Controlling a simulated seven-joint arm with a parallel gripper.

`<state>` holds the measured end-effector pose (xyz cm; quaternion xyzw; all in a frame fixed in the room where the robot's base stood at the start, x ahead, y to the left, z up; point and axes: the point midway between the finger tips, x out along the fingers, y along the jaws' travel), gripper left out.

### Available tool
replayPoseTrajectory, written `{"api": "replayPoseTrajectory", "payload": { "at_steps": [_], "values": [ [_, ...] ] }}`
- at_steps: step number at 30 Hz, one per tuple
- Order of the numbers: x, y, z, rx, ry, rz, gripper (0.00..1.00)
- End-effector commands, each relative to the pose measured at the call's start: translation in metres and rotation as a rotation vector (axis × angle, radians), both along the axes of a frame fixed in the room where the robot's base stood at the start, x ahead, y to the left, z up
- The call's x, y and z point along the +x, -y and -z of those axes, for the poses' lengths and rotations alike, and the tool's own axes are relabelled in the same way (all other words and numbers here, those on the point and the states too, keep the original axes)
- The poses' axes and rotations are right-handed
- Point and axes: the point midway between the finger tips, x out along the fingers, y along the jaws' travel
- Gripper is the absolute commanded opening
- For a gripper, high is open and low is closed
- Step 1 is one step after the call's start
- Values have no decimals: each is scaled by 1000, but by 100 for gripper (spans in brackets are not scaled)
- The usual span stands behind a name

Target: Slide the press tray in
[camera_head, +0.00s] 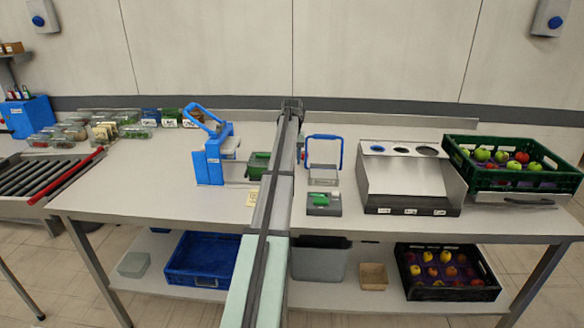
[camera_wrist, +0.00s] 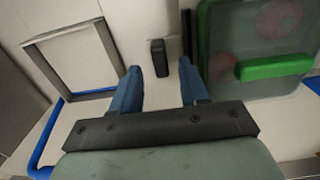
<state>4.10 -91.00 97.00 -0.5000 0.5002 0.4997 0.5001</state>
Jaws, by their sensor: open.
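The blue press (camera_head: 212,160) stands on the table left of my arm, its blue lever raised. The press tray (camera_head: 258,165) sticks out of its right side and carries a dark green punnet, partly hidden by my arm. In the wrist view, the punnet (camera_wrist: 255,75) is at the right, with a clear top, a green bar and blurred red shapes inside. A small dark upright block (camera_wrist: 158,58), apparently the tray's handle, lies between my gripper's (camera_wrist: 159,68) open blue fingers, with gaps on both sides. In the head view my arm hides the gripper.
A grey frame with a blue handle (camera_head: 323,165) stands right of my arm, and at left in the wrist view (camera_wrist: 75,60). Further right are a metal chute unit (camera_head: 408,182) and a green fruit crate (camera_head: 512,182).

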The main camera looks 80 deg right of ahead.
Motion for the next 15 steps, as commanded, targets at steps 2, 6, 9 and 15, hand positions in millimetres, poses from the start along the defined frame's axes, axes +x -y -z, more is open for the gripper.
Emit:
{"api": "replayPoseTrajectory", "payload": {
  "at_steps": [2, 6, 9, 15],
  "values": [
    [0, -1, 13, 1, 0, 0, 45],
    [0, 0, 28, 1, 0, 0, 45],
    [0, 0, 35, 0, 0, 0, 45],
    [0, 0, 40, 0, 0, 0, 45]
  ]
}}
